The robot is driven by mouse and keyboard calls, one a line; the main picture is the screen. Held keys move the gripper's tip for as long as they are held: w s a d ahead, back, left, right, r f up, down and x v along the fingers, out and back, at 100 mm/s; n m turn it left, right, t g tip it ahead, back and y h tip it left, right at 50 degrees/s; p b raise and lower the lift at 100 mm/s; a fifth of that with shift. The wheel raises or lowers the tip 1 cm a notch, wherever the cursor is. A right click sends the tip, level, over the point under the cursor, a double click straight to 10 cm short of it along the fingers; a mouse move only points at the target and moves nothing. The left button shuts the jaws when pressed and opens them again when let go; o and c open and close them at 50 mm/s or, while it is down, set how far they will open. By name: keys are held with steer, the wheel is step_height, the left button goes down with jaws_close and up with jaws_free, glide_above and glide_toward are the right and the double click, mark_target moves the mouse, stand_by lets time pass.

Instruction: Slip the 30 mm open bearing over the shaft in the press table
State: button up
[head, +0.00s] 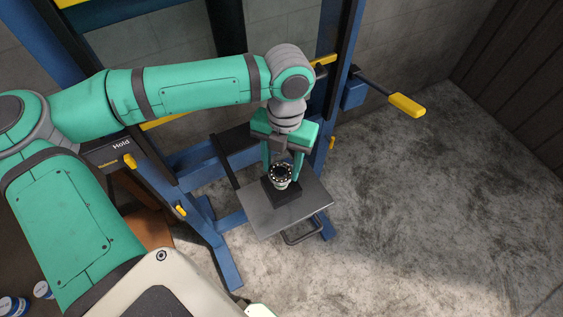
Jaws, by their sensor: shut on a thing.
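My gripper (281,168) points down over the press table (306,208), its two green fingers on either side of the 30 mm open bearing (281,173). It is shut on the bearing, a small dark ring with bright balls showing, held roughly level. Just below the ring a pale upright piece, perhaps the shaft (281,186), shows above a black block (285,196) on the plate. The ring and my fingers hide most of it. From this angle I cannot tell whether the bearing is around the shaft or above it.
The blue press frame (214,250) stands around and behind the table, with a yellow-ended lever (406,105) sticking out to the right. A handle (304,236) hangs at the table's front edge. Blue-and-white containers (14,305) stand at lower left. The concrete floor on the right is clear.

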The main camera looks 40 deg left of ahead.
steer(key=shift+f, duration=0.7)
steer(key=o, duration=1.2)
steer(key=shift+o, duration=0.2)
steer(key=shift+r, duration=0.1)
step_height(320, 180, up, 10)
steer(key=w, duration=0.1)
steer(key=shift+a+r, duration=0.2)
steer(key=shift+r, duration=0.05)
steer(key=shift+w, duration=0.1)
